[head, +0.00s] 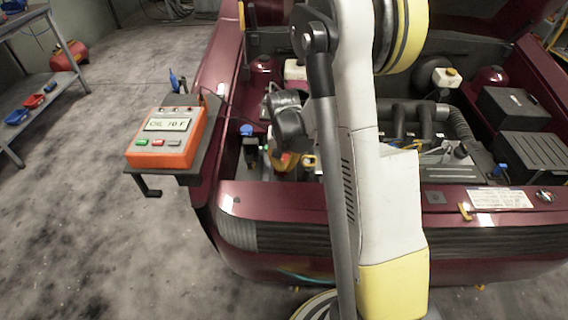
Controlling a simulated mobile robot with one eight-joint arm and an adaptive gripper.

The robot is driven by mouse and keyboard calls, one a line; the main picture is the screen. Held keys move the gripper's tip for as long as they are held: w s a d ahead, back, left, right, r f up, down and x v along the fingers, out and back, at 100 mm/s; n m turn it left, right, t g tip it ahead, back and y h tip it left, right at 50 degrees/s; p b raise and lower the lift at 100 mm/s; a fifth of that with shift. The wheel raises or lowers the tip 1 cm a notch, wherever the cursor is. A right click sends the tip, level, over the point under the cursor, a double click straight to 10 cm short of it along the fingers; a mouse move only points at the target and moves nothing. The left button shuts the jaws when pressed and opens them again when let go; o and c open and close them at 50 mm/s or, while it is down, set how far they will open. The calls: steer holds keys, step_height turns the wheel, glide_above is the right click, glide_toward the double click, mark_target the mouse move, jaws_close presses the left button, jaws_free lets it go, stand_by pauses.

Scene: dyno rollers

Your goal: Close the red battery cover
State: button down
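My gripper (287,128) is a dark grey shape over the left part of the engine bay, just left of my white arm. Its fingers point down and are too small and dark to tell apart. Just below it is a small orange-red piece (284,162) with yellow beside it. This may be the red battery cover, but I cannot tell whether it is raised or down, or whether my gripper touches it. My arm hides the area to its right.
Blue caps (246,130) and a small green light are near my gripper. Hoses and black boxes (513,108) fill the right. Open floor lies at left.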

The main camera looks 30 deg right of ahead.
steer(key=shift+s+a+f+b, duration=0.2)
steer(key=shift+f+b, duration=0.1)
steer(key=shift+f, duration=0.35)
steer(key=shift+s+a+f+b, duration=0.1)
steer(key=shift+s+f+b, duration=0.15)
steer(key=shift+f, duration=0.35)
steer(key=shift+r, duration=0.2)
